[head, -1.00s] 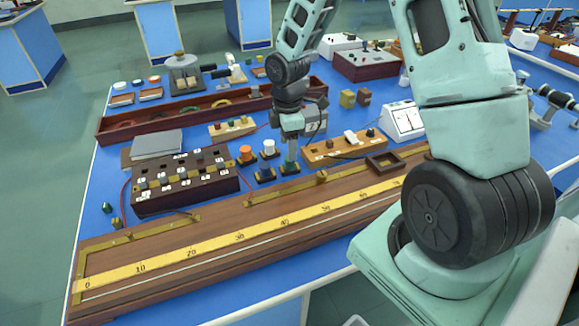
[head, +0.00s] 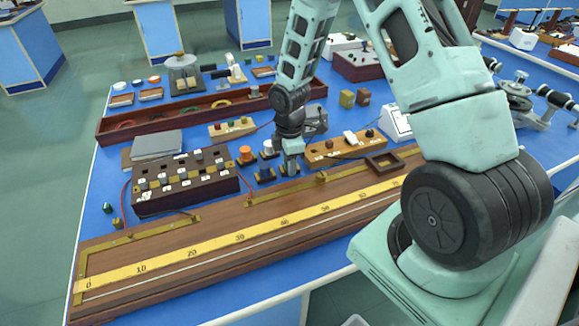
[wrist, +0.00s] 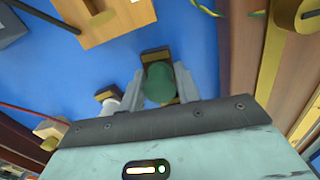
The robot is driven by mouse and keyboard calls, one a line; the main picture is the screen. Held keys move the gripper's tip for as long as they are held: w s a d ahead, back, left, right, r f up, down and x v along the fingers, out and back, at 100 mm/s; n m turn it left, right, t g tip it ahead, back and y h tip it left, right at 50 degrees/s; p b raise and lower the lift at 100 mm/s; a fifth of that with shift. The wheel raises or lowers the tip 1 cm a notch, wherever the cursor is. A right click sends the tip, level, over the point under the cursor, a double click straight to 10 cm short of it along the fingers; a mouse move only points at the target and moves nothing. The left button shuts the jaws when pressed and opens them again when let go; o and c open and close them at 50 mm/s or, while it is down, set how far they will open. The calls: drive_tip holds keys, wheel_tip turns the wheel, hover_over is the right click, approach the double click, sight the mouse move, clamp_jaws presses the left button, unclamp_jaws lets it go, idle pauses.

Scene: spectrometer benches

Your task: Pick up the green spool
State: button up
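The green spool (wrist: 159,82) shows in the wrist view as a round green top above a small dark base with brass-coloured parts (wrist: 156,56). My gripper (wrist: 160,74) has one finger on each side of the spool, close to it. The fingers look apart around it, with no clear sign of a firm grip. In the head view my gripper (head: 291,168) points down at the small stands behind the long ruler board, and hides most of the spool there.
An orange spool (head: 246,153) and a white-topped spool (head: 268,147) stand just left of my gripper. A dark terminal box (head: 186,180) is further left. A wooden block with switches (head: 340,148) lies to the right. The ruler board (head: 235,240) runs along the front.

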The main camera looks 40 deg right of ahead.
drive_tip(key=shift+c, duration=1.2)
